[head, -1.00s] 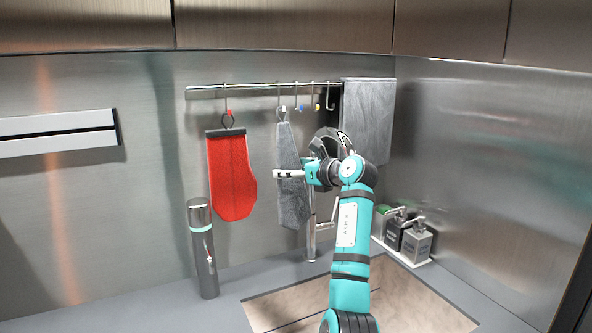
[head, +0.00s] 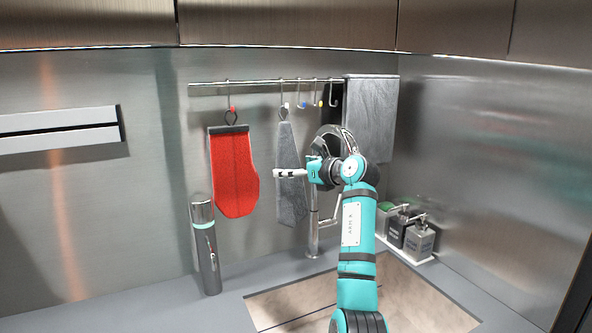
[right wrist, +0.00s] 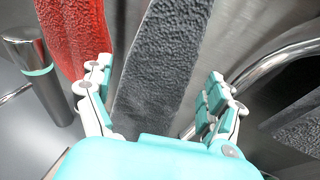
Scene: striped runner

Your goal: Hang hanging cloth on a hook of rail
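A narrow grey cloth (head: 291,195) hangs by a dark loop from a hook with a white ball on the metal rail (head: 260,83). It also fills the middle of the right wrist view (right wrist: 165,60). A red cloth (head: 232,175) hangs from the hook to its left. Several hooks to the right, with blue, yellow or no visible colored balls, are empty. My right gripper (head: 288,173) is in front of the grey cloth, its fingers open on either side of it in the wrist view (right wrist: 155,98). No clear grip on it shows. My left gripper is out of view.
A wider grey towel (head: 370,115) hangs at the rail's right end. A tall metal cylinder (head: 205,250) stands on the counter at left. A faucet (head: 313,235) and soap dispensers (head: 418,240) stand behind my right arm. A sink lies below.

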